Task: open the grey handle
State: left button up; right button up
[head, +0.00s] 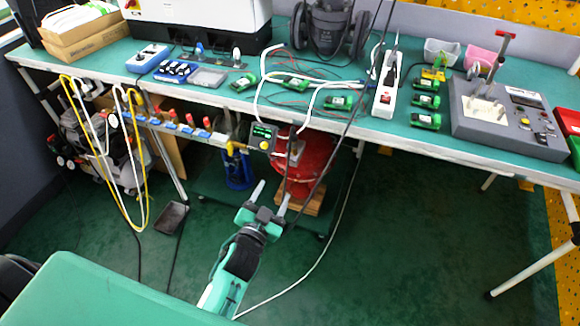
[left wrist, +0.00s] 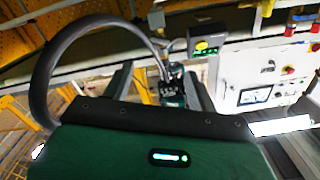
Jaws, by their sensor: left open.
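I cannot clearly make out a grey handle in either view. Below the table's front edge, a small box with a lit green screen and a yellow knob (head: 263,137) sits beside a large red body (head: 318,160). The same box shows in the left wrist view (left wrist: 207,44), upper right of centre. My left gripper (head: 270,197) is open and empty, its two pale fingers pointing up toward the red body from in front and below the box. In the left wrist view the fingers (left wrist: 155,88) stand apart, with a dark fitting visible between them. My right gripper is not in view.
The green table (head: 240,97) carries a white power strip (head: 386,88), several green devices and a grey control box with a red-topped lever (head: 505,120). A manifold with blue and red valves (head: 180,127) runs under its edge. Hoses and cables hang down. The floor at right is clear.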

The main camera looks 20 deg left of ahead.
aim_at(290, 159)
pick_arm(q)
jog(key=w, duration=1.2)
jog(key=shift+w+d, duration=0.2)
jog(key=shift+w, duration=0.1)
jog(key=c, duration=1)
